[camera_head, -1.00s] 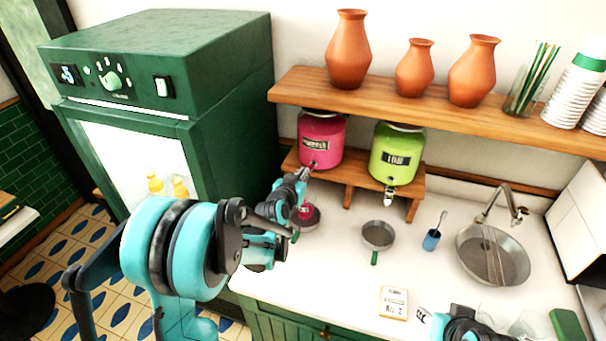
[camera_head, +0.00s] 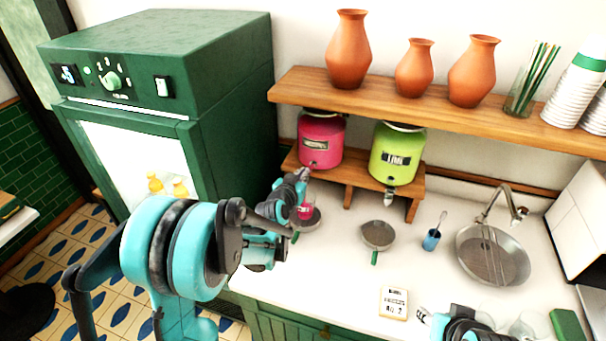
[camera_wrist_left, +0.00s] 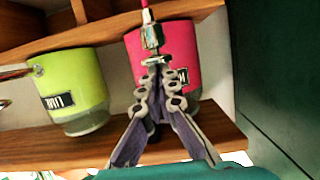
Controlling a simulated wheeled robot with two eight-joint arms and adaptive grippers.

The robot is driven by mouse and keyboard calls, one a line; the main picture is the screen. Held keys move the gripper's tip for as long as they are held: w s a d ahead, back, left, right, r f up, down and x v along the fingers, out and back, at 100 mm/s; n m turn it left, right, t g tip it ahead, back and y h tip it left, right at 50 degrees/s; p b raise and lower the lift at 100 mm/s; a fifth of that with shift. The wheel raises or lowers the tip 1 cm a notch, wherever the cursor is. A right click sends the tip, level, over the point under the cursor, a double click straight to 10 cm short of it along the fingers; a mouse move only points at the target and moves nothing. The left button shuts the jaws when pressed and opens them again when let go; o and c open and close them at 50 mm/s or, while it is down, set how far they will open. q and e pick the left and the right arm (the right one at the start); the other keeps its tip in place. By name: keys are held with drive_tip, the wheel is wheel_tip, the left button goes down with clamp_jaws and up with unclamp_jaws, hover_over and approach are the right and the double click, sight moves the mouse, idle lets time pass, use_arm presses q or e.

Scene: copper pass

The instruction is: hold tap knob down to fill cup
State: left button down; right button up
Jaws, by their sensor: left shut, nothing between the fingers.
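The pink dispenser (camera_head: 321,138) stands on the low wooden shelf and also shows upside down in the left wrist view (camera_wrist_left: 178,48). My left gripper (camera_head: 303,174) is shut and empty, its fingertips at the dispenser's metal tap (camera_wrist_left: 152,38). The fingertips appear to touch the tap's knob; exact contact is hard to see. A thin pink stream (camera_wrist_left: 145,13) shows at the tap's outlet. A clear cup (camera_head: 306,211) with pink liquid stands below the tap, partly hidden by my left arm. My right gripper (camera_head: 424,315) is at the bottom edge, partly cut off.
A green dispenser (camera_head: 397,153) labelled lime stands to the right on the same shelf. The counter holds a small strainer (camera_head: 378,235), a blue cup (camera_head: 431,240), a card (camera_head: 394,303) and a sink (camera_head: 493,255). An upper shelf (camera_head: 430,112) with terracotta vases overhangs the dispensers.

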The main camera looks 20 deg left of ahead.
use_arm(q)
drive_tip(key=s+r+p, duration=0.3)
drive_tip(key=s+r, duration=0.3)
drive_tip(key=s, duration=0.3)
drive_tip(key=shift+s+a+r, duration=0.15)
drive_tip(key=shift+s+r, duration=0.15)
drive_tip(key=shift+r, duration=0.05)
drive_tip(key=s+d+f+g+b, duration=0.1)
drive_tip(key=s+f+g+b, duration=0.3)
drive_tip(key=s, duration=0.9)
drive_tip(key=s+d+f+g+b, duration=0.2)
drive_tip(key=s+f+g+b, duration=0.1)
drive_tip(key=s+f+b, duration=0.8)
wheel_tip(320, 180, down, 4)
drive_tip(key=shift+s+d+f+g+y, duration=0.2)
drive_tip(key=shift+s+g+y, duration=0.15)
drive_tip(key=shift+s, duration=0.75)
